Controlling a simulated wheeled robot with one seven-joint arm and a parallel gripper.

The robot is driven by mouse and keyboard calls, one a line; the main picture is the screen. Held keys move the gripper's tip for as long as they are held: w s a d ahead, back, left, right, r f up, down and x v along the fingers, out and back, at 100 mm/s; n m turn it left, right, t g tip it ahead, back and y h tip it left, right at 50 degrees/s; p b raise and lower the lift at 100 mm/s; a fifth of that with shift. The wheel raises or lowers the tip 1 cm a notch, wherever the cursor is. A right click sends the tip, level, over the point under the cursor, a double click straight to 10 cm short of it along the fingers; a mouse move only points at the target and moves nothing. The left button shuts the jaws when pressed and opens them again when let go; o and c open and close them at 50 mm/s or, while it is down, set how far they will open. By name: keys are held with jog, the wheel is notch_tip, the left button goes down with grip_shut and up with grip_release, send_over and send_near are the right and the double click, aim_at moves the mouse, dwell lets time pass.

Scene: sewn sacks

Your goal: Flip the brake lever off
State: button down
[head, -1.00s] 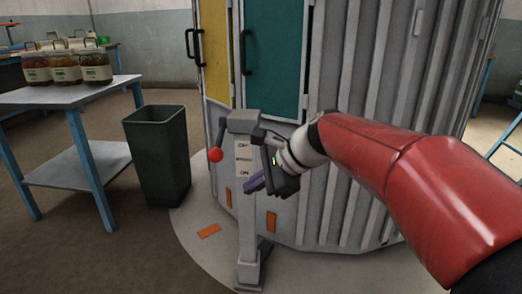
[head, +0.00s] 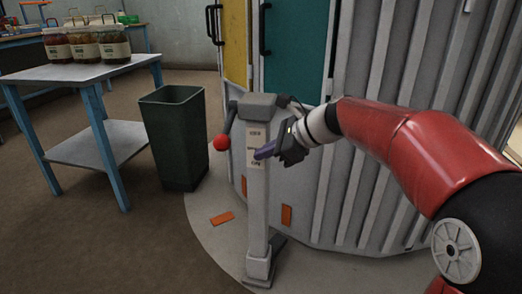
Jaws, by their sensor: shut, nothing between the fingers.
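The brake lever (head: 228,121) is a dark rod with a red ball knob (head: 221,142) at its lower end. It hangs tilted down to the left on the left side of a grey post (head: 258,200). A pale label (head: 255,149) is on the post's front; its text is too small to read surely.
A large ribbed grey cabinet with a teal door (head: 295,52) and a yellow door (head: 236,45) stands behind the post. A dark green bin (head: 172,140) and a blue-legged table (head: 80,75) with jars stand left. Floor is open at the front left.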

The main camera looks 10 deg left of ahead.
aim_at(228, 124)
jog(key=b+x, duration=0.1)
jog(key=x, duration=0.7)
jog(key=shift+s+a+r, duration=0.15)
jog(key=shift+s+r, duration=0.05)
jog(key=shift+r, duration=0.45)
jog(key=shift+s+a+r, duration=0.15)
jog(key=shift+r, duration=0.55)
jog(key=shift+s+a+r, duration=0.2)
jog(key=shift+r, duration=0.45)
jog(key=shift+r, duration=0.1)
jog(key=shift+s+r+g+p, duration=0.2)
jog(key=shift+r+g+p, duration=0.15)
jog(key=shift+p, duration=0.7)
